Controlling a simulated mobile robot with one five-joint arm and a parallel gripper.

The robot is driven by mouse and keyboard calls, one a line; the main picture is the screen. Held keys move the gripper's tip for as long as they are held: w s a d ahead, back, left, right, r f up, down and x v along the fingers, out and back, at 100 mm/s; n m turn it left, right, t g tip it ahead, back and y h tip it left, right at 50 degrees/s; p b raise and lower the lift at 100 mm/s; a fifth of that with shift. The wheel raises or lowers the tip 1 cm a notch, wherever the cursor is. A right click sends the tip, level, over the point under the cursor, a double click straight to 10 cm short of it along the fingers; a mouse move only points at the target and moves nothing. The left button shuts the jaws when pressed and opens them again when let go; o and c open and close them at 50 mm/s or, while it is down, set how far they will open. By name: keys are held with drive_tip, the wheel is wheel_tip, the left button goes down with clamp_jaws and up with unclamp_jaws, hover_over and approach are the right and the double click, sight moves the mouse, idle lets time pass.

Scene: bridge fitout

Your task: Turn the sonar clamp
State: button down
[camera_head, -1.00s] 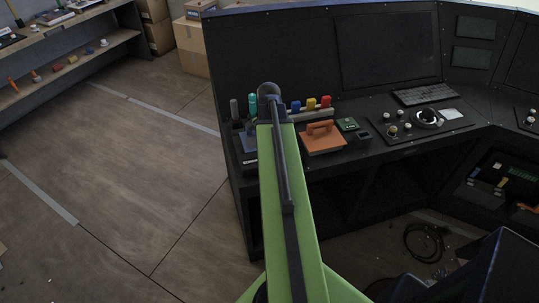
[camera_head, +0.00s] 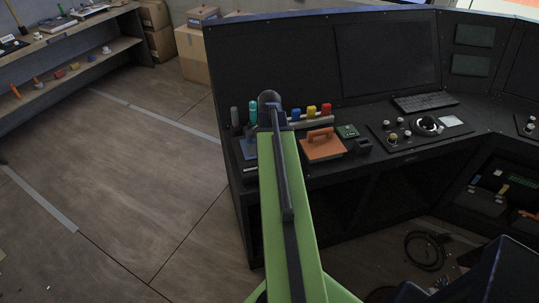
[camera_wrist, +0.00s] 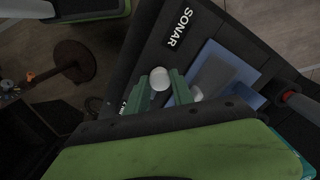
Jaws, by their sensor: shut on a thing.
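In the wrist view a dark panel carries a white-on-black SONAR label (camera_wrist: 178,27). My gripper (camera_wrist: 161,88) has its green fingers just below this label. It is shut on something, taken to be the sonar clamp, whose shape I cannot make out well. A pale round piece (camera_wrist: 160,78) shows between the fingers, and another (camera_wrist: 197,93) shows beside the right finger. In the head view my gripper and the clamp are hidden behind my green arm, at the console's left end.
A blue plate (camera_wrist: 246,75) lies close right of the fingers. On the console (camera_head: 275,57), an orange handled block (camera_head: 323,148), a green board (camera_head: 347,131) and blue, yellow and red items stand right of my arm. Open floor (camera_head: 130,180) lies to the left.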

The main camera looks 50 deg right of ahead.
drive_tip(key=n, duration=0.8)
drive_tip(key=shift+n, duration=0.4)
drive_tip(key=n, duration=0.4)
drive_tip(key=shift+n, duration=2.2)
drive_tip(key=c, duration=1.1)
unclamp_jaws()
